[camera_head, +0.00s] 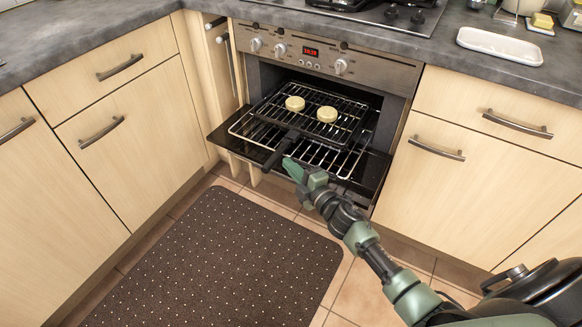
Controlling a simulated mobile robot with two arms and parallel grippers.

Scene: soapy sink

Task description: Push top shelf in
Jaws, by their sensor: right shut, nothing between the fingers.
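My left gripper is not in view.
Pale wooden cabinets flank the oven on the left (135,115) and right (470,180). A dark dotted mat (215,265) lies on the tiled floor in front. The grey counter (500,82) carries a white tray (500,46) and a hob (375,12).

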